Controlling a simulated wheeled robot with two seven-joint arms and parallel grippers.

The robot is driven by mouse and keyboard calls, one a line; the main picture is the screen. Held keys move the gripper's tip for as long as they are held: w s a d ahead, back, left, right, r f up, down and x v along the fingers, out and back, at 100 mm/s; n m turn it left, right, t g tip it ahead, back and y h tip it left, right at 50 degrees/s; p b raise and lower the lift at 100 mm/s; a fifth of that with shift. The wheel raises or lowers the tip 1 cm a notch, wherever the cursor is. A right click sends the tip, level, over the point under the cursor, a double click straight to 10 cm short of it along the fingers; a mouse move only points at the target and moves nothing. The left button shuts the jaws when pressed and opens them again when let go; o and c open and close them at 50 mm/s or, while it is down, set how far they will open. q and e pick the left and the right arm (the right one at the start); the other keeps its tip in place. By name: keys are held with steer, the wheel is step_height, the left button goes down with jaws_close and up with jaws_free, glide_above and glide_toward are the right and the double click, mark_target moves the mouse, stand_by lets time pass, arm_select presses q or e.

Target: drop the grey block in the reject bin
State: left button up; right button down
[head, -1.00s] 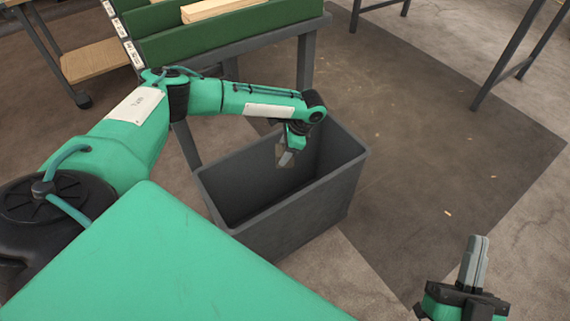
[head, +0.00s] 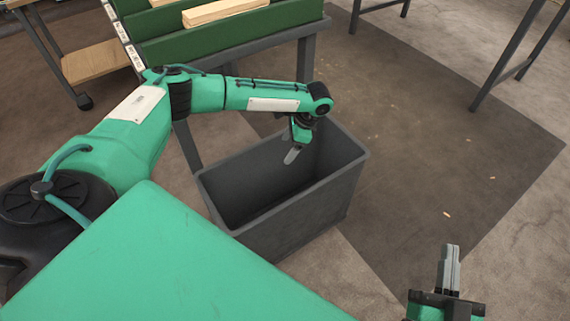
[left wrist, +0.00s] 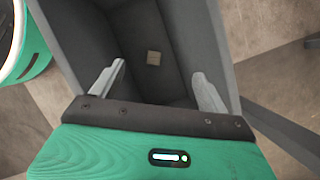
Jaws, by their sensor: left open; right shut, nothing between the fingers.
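The reject bin (head: 290,215) is a dark grey open-topped box on the floor in front of me. My left gripper (head: 291,156) hangs over its opening, pointing down, with nothing between its fingers. In the left wrist view the two fingers of my left gripper (left wrist: 157,90) are spread wide apart. Beyond them, inside the bin (left wrist: 88,42), lies a small grey-beige block (left wrist: 154,58), apart from both fingers. The block is hidden by the bin wall in the head view. My right gripper (head: 450,265) is shut and empty at the lower right, pointing up.
A green rack (head: 225,40) with pale wooden pieces (head: 222,12) stands on a grey frame behind the bin. A wooden shelf cart (head: 95,60) is at upper left. Dark table legs (head: 505,60) stand at upper right. The floor right of the bin is clear except for small scraps.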

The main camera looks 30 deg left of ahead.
arm_select(q)
steer(key=p+v, duration=0.2)
steer(key=v, duration=0.7)
steer(key=shift+r, duration=0.4)
arm_select(e)
steer(key=s+a+f+g, duration=0.1)
steer(key=s+f+g, duration=0.1)
steer(key=f, duration=0.3)
steer(key=s+a+f+g, duration=0.1)
steer(key=s+f+g, duration=0.1)
steer(key=f+g, duration=0.2)
steer(key=shift+s+a+f+g+h, duration=0.3)
steer(key=shift+a+f+g, duration=0.1)
steer(key=shift+f, duration=0.55)
arm_select(q)
steer(key=shift+w, duration=0.1)
